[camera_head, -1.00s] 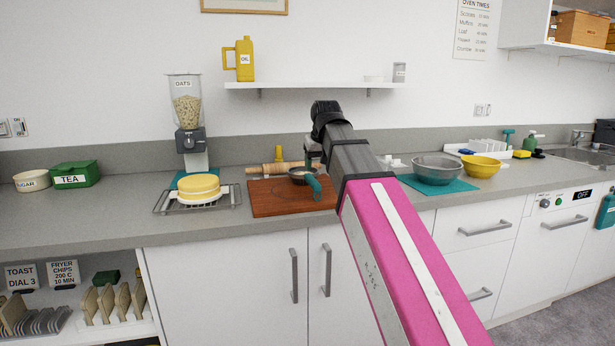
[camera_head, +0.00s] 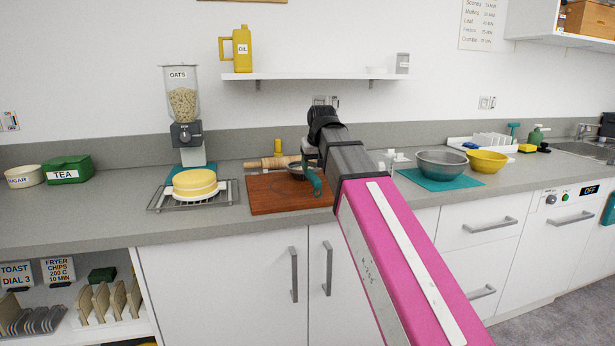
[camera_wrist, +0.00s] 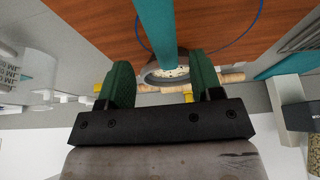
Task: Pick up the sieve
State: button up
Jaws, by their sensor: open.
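The sieve has a teal handle (camera_head: 315,181) and a round metal bowl (camera_head: 296,170), seen at the back right of the brown wooden board (camera_head: 262,203). In the wrist view the wide teal handle (camera_wrist: 155,28) comes down from the top towards the gap between my fingers, with the pale sieve bowl (camera_wrist: 168,75) behind it. My gripper (camera_wrist: 163,78) is open, with one dark green finger on each side of the handle line. In the head view my gripper (camera_head: 311,163) is partly hidden by my own arm. I cannot tell whether the fingers touch the handle.
A rolling pin (camera_head: 272,162) lies behind the board. A yellow cake (camera_head: 195,183) on a wire rack and an oats dispenser (camera_head: 184,105) stand left. A grey bowl (camera_head: 441,163) and a yellow bowl (camera_head: 486,161) stand right. A shelf (camera_head: 310,76) hangs above.

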aim_at(312, 173)
jog(key=x, duration=0.5)
jog(key=shift+a, duration=0.25)
jog(key=shift+r, duration=0.1)
jog(key=c, duration=1.1)
